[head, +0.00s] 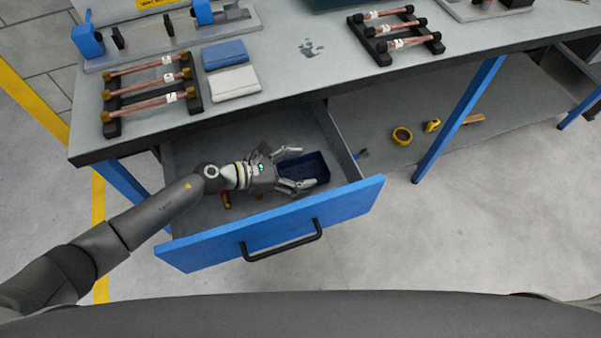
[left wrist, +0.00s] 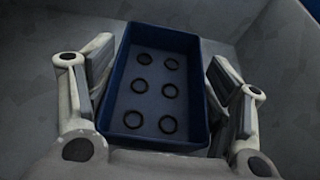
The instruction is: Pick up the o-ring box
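The o-ring box (head: 304,168) is a small dark blue open box lying in the pulled-out drawer. In the left wrist view the box (left wrist: 158,142) shows several black o-rings (left wrist: 168,90) on its floor. My left gripper (head: 294,169) reaches into the drawer from the left. In the left wrist view the fingers of my left gripper (left wrist: 163,88) are spread on both sides of the box. They are close to its long walls; I cannot tell whether they touch. My right gripper is not in view.
The open drawer (head: 270,234) has a blue front with a black handle. Yellow tape (head: 402,136) lies on the lower shelf. Small brass pieces (head: 226,200) lie under my left arm.

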